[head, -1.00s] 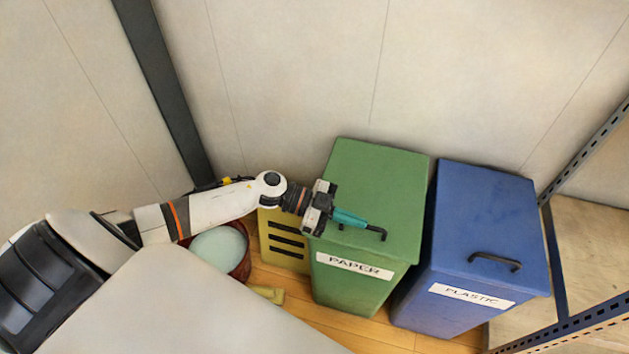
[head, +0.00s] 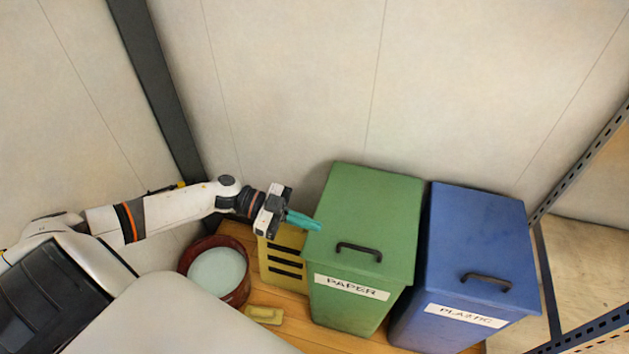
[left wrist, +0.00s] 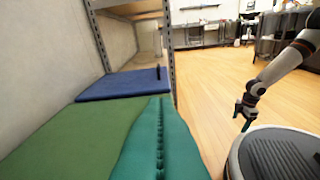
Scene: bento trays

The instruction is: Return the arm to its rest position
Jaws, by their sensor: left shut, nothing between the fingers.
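My left arm comes in from the left in the head view. Its left gripper (head: 303,221) has teal fingers pressed together with nothing between them. The fingertips point right and overlap the left edge of the green bin's lid in the picture, clear of its black handle. The same shut fingers fill the lower middle of the left wrist view (left wrist: 160,140), with the green lid beside them. My right gripper (left wrist: 243,114) shows small at the right of the left wrist view, hanging downward. Its jaw opening is too small to make out.
The green PAPER bin (head: 365,205) and blue PLASTIC bin (head: 480,235) stand side by side, lids closed. A yellow slotted crate (head: 283,262), a round dark red tub (head: 236,293) and a small yellow block (head: 264,315) lie left of them. A metal rack (head: 580,185) stands right.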

